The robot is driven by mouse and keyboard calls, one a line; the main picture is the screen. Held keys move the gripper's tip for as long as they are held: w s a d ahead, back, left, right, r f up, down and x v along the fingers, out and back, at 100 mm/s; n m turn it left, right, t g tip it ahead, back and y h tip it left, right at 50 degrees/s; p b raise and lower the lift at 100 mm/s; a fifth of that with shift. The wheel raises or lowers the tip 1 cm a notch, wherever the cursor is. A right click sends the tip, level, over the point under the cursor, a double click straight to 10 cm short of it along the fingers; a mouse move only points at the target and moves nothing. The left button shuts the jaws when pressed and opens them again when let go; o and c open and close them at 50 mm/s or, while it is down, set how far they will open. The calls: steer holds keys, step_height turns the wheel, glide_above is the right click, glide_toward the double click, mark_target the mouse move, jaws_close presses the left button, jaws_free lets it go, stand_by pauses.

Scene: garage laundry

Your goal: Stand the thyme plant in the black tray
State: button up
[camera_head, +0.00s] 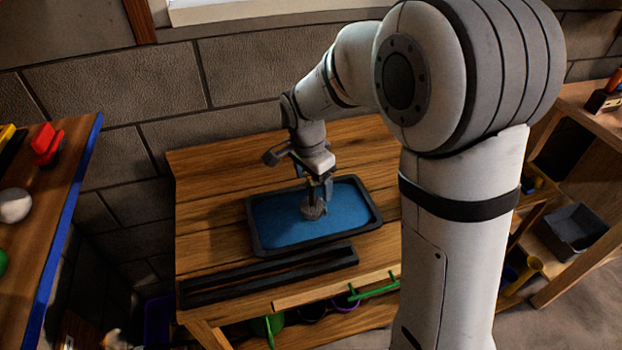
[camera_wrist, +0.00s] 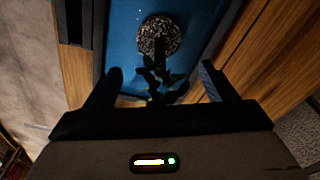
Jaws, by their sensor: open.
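The black tray (camera_head: 258,243) lies on the wooden table and has a blue inside. The thyme plant has a grey speckled root ball (camera_head: 313,211) that sits on the blue floor near the tray's middle. In the wrist view the root ball (camera_wrist: 158,36) is ahead of my gripper, and its dark leaves (camera_wrist: 160,82) reach back between the fingers. My gripper (camera_head: 319,188) is just above the root ball, pointing down, with its fingers apart on both sides of the leaves. It also shows open in the wrist view (camera_wrist: 160,72). The plant looks roughly upright; its top is partly hidden by my gripper.
A long black frame (camera_head: 200,292) lies in front of the tray on the wooden table (camera_head: 215,165). A block wall (camera_head: 130,90) stands close behind. A blue-edged bench (camera_head: 60,220) is at left, and a shelf with a grey bin (camera_head: 575,232) at right.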

steer(key=r, duration=0.8)
steer(key=s+a+r, duration=0.1)
steer(key=r, duration=0.3)
steer(key=shift+r, duration=0.1)
steer(key=s+d+f+n, duration=0.2)
steer(key=s+d+n, duration=0.3)
steer(key=s+d, duration=0.2)
steer(key=s+d+f+n+t+y, duration=0.1)
steer(key=s+d+n, duration=0.4)
steer(key=s, duration=0.6)
steer(key=shift+s+d+f+t, duration=0.25)
steer(key=shift+d+f, duration=0.2)
steer(key=shift+d, duration=0.9)
